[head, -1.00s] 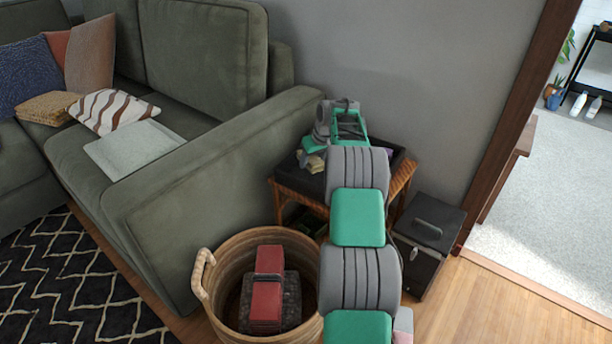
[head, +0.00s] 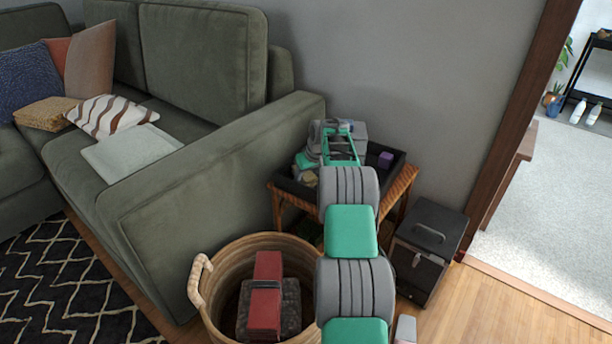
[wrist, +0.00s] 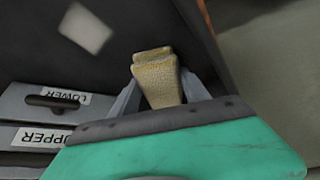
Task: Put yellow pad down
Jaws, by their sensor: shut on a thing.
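The yellow pad (wrist: 158,82) is a small tan-yellow block, upright between the fingers of my gripper (wrist: 153,74) in the wrist view. My gripper is shut on it. A dark surface lies beyond the pad, and I cannot tell whether the pad touches it. In the head view my gripper is over the black tray (head: 289,186) on the small wooden side table (head: 402,187). The pad (head: 311,177) shows there as a small yellowish patch near the tray's left front. My arm hides much of the tray's front.
A grey piece labelled UPPER and LOWER (wrist: 45,112) is close at left in the wrist view. A purple block (head: 386,160) lies in the tray's right part. A wicker basket (head: 219,262) with a red-and-dark thing, a black box (head: 431,226) and the green sofa (head: 215,185) surround the table.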

